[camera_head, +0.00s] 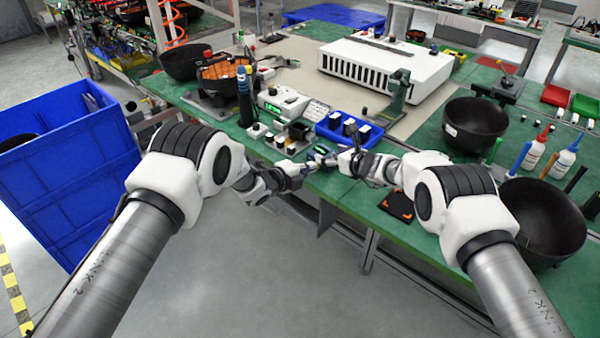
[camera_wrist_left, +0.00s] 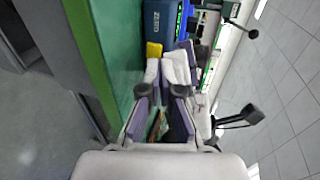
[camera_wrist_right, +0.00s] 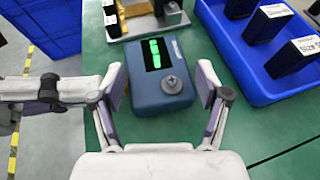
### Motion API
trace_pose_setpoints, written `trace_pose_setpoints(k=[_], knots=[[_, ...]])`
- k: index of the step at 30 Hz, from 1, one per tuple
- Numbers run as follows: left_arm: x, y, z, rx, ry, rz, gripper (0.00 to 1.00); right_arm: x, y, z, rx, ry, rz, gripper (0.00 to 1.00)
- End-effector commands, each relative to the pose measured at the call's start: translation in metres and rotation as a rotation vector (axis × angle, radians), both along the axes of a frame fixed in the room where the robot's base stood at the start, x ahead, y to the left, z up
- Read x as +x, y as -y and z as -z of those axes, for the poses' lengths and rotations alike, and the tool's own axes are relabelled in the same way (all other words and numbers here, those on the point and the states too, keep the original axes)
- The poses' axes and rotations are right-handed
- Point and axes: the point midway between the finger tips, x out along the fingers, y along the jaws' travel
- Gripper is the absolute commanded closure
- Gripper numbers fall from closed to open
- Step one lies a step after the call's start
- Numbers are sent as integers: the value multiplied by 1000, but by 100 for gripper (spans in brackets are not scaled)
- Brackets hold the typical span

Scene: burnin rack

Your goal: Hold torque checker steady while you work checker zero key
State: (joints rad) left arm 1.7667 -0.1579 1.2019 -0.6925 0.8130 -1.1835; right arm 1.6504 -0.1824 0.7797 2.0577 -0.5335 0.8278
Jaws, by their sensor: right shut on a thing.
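The torque checker (camera_wrist_right: 160,85) is a dark blue box with a green lit display and a grey round knob, lying on the green bench top. My right gripper (camera_wrist_right: 160,90) is shut on it, one finger along each side. In the left wrist view the checker's side (camera_wrist_left: 160,22) reads ZERO, and a yellow key (camera_wrist_left: 153,50) shows on it. My left gripper (camera_wrist_left: 160,78) looks shut and empty, its tips close in front of the yellow key; I cannot tell whether they touch. In the head view the arms partly hide the checker (camera_head: 321,149).
A blue bin (camera_wrist_right: 250,75) with black blocks stands right of the checker. A metal fixture (camera_wrist_right: 145,22) is just behind it. Black bowls (camera_head: 475,125) stand to the right. The green bench edge runs close in front, and a black-orange pad (camera_head: 398,205) lies near it.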

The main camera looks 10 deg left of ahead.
Motion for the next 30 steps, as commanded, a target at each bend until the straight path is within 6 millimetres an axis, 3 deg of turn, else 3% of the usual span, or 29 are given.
trace_pose_setpoints(k=[1,9,27,28,30], knots=[[-8,-7,-1,1,-5,-3,100,-3,0,8,-2,-12,-1,72],[-35,-28,-9,3,-9,-6,100,-3,1,8,-3,-13,3,72],[-37,-30,-9,2,-11,-6,100,-2,2,8,-3,-14,6,72],[-37,-30,-8,2,-11,-6,100,-2,3,8,-3,-14,6,18],[-37,-30,-8,2,-11,-6,100,-2,3,7,-3,-13,5,0]])
